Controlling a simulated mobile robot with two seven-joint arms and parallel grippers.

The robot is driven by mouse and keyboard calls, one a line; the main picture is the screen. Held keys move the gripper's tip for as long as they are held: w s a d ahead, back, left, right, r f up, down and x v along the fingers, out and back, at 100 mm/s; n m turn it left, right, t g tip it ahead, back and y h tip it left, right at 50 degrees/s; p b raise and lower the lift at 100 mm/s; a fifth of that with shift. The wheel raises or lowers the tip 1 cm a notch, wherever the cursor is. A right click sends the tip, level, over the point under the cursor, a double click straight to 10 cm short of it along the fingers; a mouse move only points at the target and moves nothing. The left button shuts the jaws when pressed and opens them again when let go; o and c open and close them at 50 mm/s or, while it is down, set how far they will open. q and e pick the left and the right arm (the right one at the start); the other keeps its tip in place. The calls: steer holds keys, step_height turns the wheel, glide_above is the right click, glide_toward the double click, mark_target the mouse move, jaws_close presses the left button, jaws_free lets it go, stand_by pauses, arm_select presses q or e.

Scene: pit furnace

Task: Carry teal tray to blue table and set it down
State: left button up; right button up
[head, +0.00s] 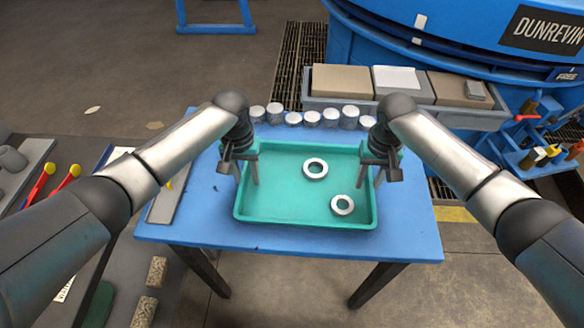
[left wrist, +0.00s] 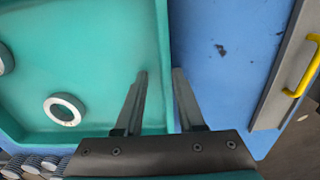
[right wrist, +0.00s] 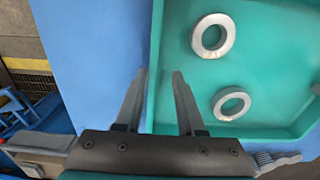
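The teal tray (head: 270,220) rests flat on the blue table (head: 405,220). Two metal rings, one (head: 306,173) farther back and one (head: 335,208) near the front right, lie in it. My left gripper (head: 247,184) is at the tray's left wall. In the left wrist view its fingers (left wrist: 159,72) are apart, with the wall (left wrist: 168,50) between them and gaps showing. My right gripper (head: 370,186) is at the right wall. In the right wrist view its fingers (right wrist: 159,72) are also apart, one on either side of the wall (right wrist: 153,40).
Several grey cylinders (head: 312,118) stand in a row along the table's back edge. A grey flat piece with a yellow handle (head: 166,203) lies at its left. A grey trough with blocks (head: 340,80) and a big blue furnace (head: 450,45) are behind. Bare table shows at front.

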arm_select(q)
steer(key=shift+a, duration=0.15)
arm_select(e)
steer(key=shift+d, duration=0.2)
arm_select(q)
steer(key=shift+r, duration=0.1)
steer(key=shift+r, duration=0.2)
arm_select(e)
steer(key=shift+d, duration=0.1)
arm_select(q)
step_height(320, 180, up, 11)
steer(key=shift+r, duration=0.2)
arm_select(e)
step_height(320, 180, up, 12)
stand_by(0.6)
steer(key=shift+f, duration=0.1)
stand_by(0.3)
